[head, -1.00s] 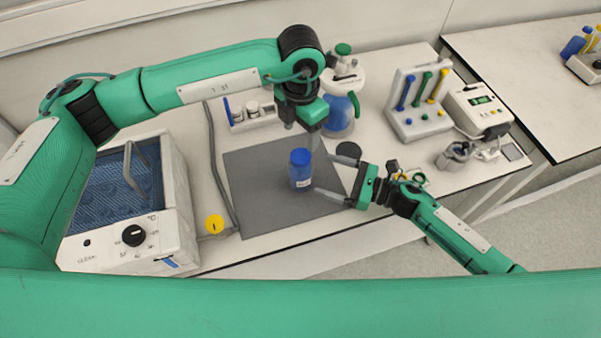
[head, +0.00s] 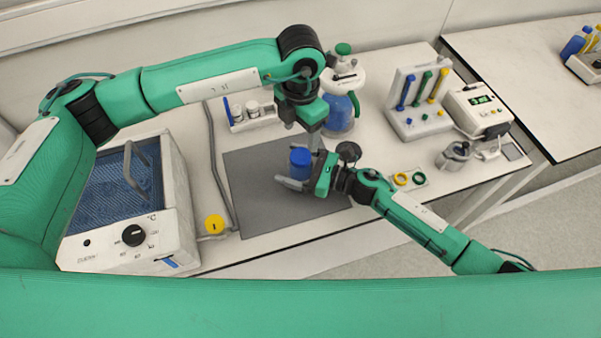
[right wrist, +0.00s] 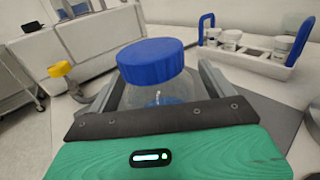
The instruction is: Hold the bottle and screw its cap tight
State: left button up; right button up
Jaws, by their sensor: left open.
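The bottle (right wrist: 160,93) is clear with blue inside and stands upright on the grey mat (head: 255,190). Its blue cap (head: 300,156) sits on top; how tight it is cannot be told. In the right wrist view the cap (right wrist: 152,60) covers the neck. My right gripper (head: 293,176) is low, with one finger on each side of the bottle body. Its jaws look wide, with a slight gap beside the glass. My left gripper (head: 303,130) points down just behind and right of the cap, open and empty, its fingertips partly hidden.
A blue-filled vessel (head: 340,112) stands close behind my left gripper. A white rack (head: 250,118) with small jars is behind the mat. A bath (head: 130,215) and yellow knob (head: 214,224) are left. A tube stand (head: 418,110) is right. The mat's front is clear.

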aim_at(300, 155)
grip_shut()
pick_arm(q)
jog(key=n, duration=0.3)
jog(key=shift+n, duration=0.4)
jog(key=n, duration=0.4)
jog(key=shift+n, duration=0.4)
jog(key=n, duration=0.4)
jog(key=shift+n, duration=0.3)
jog(key=n, duration=0.5)
jog(key=shift+f, duration=4.05)
